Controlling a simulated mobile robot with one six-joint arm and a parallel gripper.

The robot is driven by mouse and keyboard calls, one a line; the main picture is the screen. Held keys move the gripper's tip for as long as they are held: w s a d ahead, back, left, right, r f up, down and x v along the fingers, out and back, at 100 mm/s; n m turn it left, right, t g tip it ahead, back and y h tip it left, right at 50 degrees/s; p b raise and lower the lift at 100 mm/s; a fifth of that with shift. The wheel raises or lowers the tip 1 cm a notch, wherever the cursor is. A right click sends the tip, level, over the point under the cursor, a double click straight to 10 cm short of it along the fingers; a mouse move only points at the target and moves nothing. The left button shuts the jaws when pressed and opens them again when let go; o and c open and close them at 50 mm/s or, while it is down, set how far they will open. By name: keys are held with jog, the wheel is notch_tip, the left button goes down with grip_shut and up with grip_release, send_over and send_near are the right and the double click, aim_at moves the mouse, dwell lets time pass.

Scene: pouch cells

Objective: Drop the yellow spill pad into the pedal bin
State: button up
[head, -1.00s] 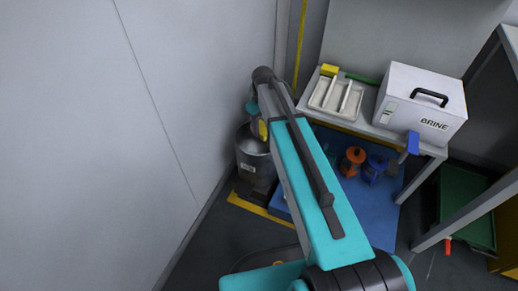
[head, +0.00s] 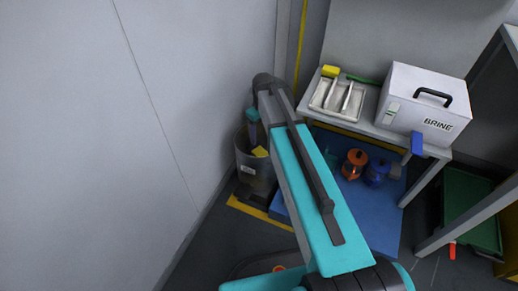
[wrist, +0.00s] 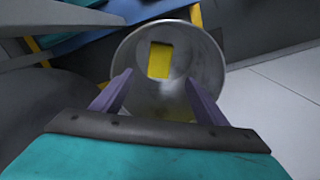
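The yellow spill pad (wrist: 160,60) shows inside the round mouth of the grey metal pedal bin (wrist: 132,58) in the wrist view, apart from my fingers. In the head view the pad (head: 260,151) shows within the bin's opening, beside my arm. I cannot tell whether it lies on the bottom or is still falling. The bin (head: 247,172) stands by the wall, partly hidden by my arm. My gripper (wrist: 159,77) is open and empty above the bin, its two purple fingers spread apart.
A bench at the back right holds a white tray (head: 324,106) with a yellow block (head: 330,71) behind it, and a white BRINE box (head: 440,78). Orange and blue pots (head: 354,164) stand on a blue mat (head: 375,220) below. The wall (head: 90,130) is close on the left.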

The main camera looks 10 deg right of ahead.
jog(key=shift+r, duration=0.1)
notch_tip(320, 180, up, 14)
jog(key=p, duration=0.4)
jog(key=shift+f, duration=0.2)
dwell(0.6)
dwell(0.4)
jog(key=s+f+m+g+p, duration=0.1)
jog(key=s+f+p, duration=0.3)
jog(key=s, duration=0.9)
jog(key=s+f+m+g+p, duration=0.2)
jog(key=s+f+p, duration=0.3)
jog(key=s+p, duration=0.6)
jog(key=s+f+m+g+p, duration=0.2)
jog(key=s+f+p, duration=0.3)
jog(key=s, duration=1.2)
jog(key=shift+s+f+m+p, duration=0.2)
jog(key=shift+f+m+p, duration=0.1)
jog(key=shift+p, duration=0.85)
